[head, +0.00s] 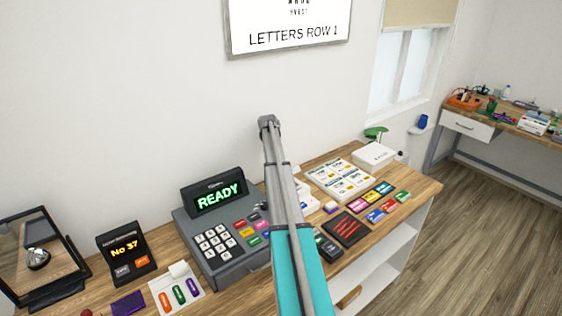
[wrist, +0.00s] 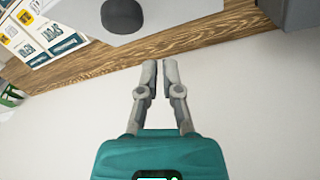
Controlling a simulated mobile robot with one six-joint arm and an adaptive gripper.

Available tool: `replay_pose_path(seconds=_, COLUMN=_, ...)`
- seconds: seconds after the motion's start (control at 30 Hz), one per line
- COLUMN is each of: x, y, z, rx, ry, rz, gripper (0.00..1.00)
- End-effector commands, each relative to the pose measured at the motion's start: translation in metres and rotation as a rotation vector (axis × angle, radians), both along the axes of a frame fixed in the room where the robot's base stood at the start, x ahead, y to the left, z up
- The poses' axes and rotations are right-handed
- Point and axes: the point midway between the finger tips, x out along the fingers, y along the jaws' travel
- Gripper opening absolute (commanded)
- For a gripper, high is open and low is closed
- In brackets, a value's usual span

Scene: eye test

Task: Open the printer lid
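My gripper (head: 268,123) is raised in front of the white wall, above the back of the counter. In the wrist view its fingers (wrist: 160,66) are drawn together with only a thin gap between the tips, and nothing is held. A white device (head: 309,204), perhaps the printer, stands just right of my arm and is partly hidden by it. In the wrist view a pale grey-white body (wrist: 150,15) with a dark round knob (wrist: 122,14) lies beyond the fingertips, apart from them; it is probably the same device. I cannot tell how its lid stands.
A grey register (head: 222,240) with a READY display stands left of my arm. Right of it are a card board (head: 340,179), a white box (head: 374,157), coloured cards (head: 375,215) and a dark tray (head: 347,229). The wall is close behind the counter (head: 425,186).

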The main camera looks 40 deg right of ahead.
Motion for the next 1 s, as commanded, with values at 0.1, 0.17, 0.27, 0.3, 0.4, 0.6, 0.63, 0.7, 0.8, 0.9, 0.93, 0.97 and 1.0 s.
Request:
replay_pose_path(seconds=0.1, x=-0.0027, y=-0.002, z=0.0004, rx=-0.001, ry=0.001, rz=-0.002, gripper=0.38)
replay_pose_path(seconds=0.17, x=-0.0033, y=-0.0029, z=0.0006, rx=-0.002, ry=0.002, rz=-0.003, gripper=0.49)
replay_pose_path(seconds=0.27, x=-0.0038, y=-0.0037, z=0.0007, rx=-0.002, ry=0.002, rz=-0.004, gripper=0.68)
replay_pose_path(seconds=0.3, x=-0.0039, y=-0.0038, z=0.0007, rx=-0.003, ry=0.002, rz=-0.004, gripper=0.72)
replay_pose_path(seconds=0.4, x=-0.0043, y=-0.0044, z=0.0008, rx=-0.003, ry=0.003, rz=-0.005, gripper=0.72)
replay_pose_path(seconds=0.6, x=-0.0047, y=-0.0051, z=0.0009, rx=-0.004, ry=0.003, rz=-0.005, gripper=0.72)
replay_pose_path(seconds=0.63, x=-0.0048, y=-0.0052, z=0.0009, rx=-0.004, ry=0.003, rz=-0.005, gripper=0.72)
replay_pose_path(seconds=0.7, x=-0.0048, y=-0.0052, z=0.0009, rx=-0.004, ry=0.003, rz=-0.005, gripper=0.72)
replay_pose_path(seconds=0.8, x=-0.0048, y=-0.0052, z=0.0009, rx=-0.004, ry=0.003, rz=-0.005, gripper=0.72)
replay_pose_path(seconds=0.9, x=-0.0048, y=-0.0053, z=0.001, rx=-0.004, ry=0.003, rz=-0.005, gripper=0.72)
replay_pose_path(seconds=0.93, x=-0.0048, y=-0.0053, z=0.001, rx=-0.004, ry=0.003, rz=-0.005, gripper=0.72)
replay_pose_path(seconds=0.97, x=-0.0048, y=-0.0053, z=0.001, rx=-0.004, ry=0.003, rz=-0.005, gripper=0.72)
replay_pose_path(seconds=1.0, x=-0.0049, y=-0.0052, z=0.001, rx=-0.004, ry=0.003, rz=-0.005, gripper=0.72)
